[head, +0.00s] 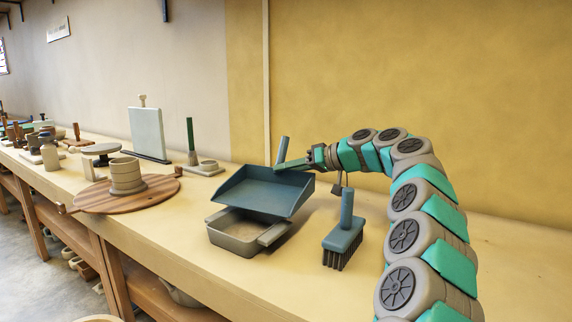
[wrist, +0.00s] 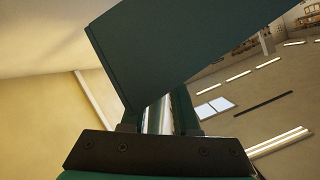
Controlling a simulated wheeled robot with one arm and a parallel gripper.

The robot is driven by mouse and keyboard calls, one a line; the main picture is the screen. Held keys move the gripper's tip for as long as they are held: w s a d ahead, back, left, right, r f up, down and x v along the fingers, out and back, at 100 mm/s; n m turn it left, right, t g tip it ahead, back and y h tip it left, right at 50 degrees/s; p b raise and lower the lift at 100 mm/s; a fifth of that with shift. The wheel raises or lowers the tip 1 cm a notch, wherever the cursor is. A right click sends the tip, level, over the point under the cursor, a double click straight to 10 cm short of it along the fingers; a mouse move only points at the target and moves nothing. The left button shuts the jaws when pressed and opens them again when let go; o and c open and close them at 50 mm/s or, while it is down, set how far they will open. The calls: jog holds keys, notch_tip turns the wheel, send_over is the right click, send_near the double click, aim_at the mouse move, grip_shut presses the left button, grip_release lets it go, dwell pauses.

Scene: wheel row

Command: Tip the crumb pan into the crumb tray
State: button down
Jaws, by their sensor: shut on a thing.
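The crumb pan (head: 262,192) is a blue-grey scoop with low side walls, held above the crumb tray, its open front edge facing the near side and appearing lower than its back. I see no crumbs in it. The crumb tray (head: 232,241) is a shallow grey-beige tray on the bench, its far part hidden under the pan. Its visible floor is a sandy colour. My gripper (head: 310,162) is shut at the back of the pan, on its handle. In the wrist view the dark pan (wrist: 185,45) fills the top, beyond my gripper (wrist: 160,120).
A blue brush (head: 344,238) stands bristles down on the bench, right of the tray. A round wooden board (head: 95,198) with a stacked ring pot (head: 126,175) is at left. A white upright panel (head: 148,132) and a green-handled stand (head: 191,140) stand behind.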

jog(key=shift+r, duration=1.55)
